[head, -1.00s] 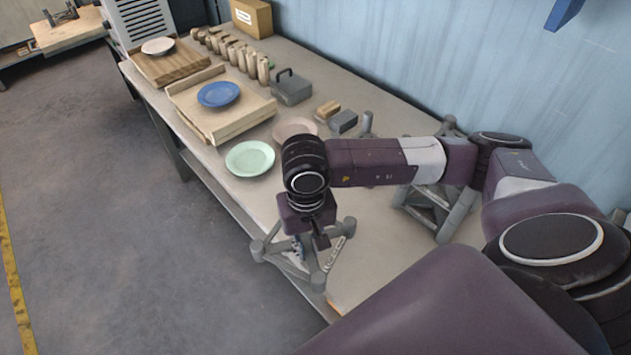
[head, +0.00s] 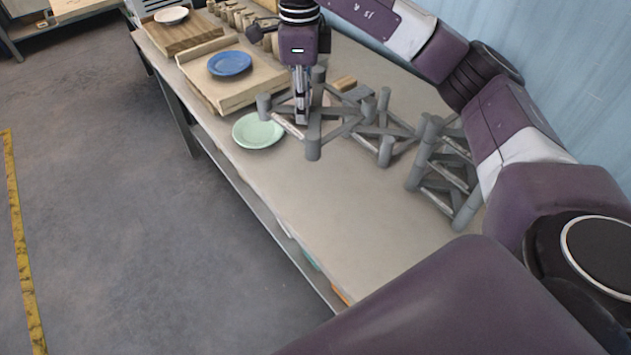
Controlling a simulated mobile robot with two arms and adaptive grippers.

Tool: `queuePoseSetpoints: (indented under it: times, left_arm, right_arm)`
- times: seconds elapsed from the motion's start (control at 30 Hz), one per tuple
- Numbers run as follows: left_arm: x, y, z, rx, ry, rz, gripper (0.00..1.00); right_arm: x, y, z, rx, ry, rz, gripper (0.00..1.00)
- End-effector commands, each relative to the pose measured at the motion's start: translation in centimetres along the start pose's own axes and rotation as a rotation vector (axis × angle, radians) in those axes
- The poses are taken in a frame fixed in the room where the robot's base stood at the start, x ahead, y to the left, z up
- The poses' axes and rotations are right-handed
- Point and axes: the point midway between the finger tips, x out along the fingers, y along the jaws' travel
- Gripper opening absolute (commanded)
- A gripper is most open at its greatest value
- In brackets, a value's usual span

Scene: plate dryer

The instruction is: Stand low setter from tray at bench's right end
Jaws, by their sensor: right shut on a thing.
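My right gripper (head: 302,112) points down and is shut on a low grey setter (head: 313,147), a frame of short upright posts joined by bars. The held setter is roughly level, beside the pale green plate (head: 258,131) in the picture. I cannot tell whether its feet touch the bench. Another low grey setter (head: 385,150) stands just right of it, partly overlapped in view. A taller grey setter (head: 444,170) stands farther right, partly behind my right arm. I cannot make out a tray at the bench's right end. My left gripper is out of view.
The bench (head: 300,205) is clear in front of the setters. A blue plate (head: 230,63) lies on a wooden board (head: 240,95), and a white plate (head: 171,15) lies farther back. The bench's front edge is close.

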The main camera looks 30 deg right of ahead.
Motion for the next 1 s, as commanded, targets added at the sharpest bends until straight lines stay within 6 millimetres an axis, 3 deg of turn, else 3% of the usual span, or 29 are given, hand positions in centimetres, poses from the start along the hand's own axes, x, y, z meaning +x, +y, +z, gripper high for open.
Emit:
queuePoseSetpoints:
  times: [0.17, 0.43, 0.7, 0.83, 1.0]
  left_arm:
    - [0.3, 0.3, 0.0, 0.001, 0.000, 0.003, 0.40]
    - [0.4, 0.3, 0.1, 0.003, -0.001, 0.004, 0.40]
    - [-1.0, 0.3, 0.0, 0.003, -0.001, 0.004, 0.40]
    - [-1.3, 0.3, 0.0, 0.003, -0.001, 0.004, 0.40]
    - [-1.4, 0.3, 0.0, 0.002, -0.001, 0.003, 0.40]
  right_arm:
    - [0.1, -0.2, 0.1, 0.056, 0.001, 0.003, 0.00]
    - [5.7, 0.0, 0.0, 0.057, 0.004, 0.006, 0.00]
    - [12.2, -0.1, 0.0, 0.057, 0.002, 0.004, 0.00]
    - [14.2, -0.2, 0.1, 0.057, 0.001, 0.002, 0.00]
    - [15.3, -0.2, 0.1, 0.056, -0.001, 0.000, 0.00]
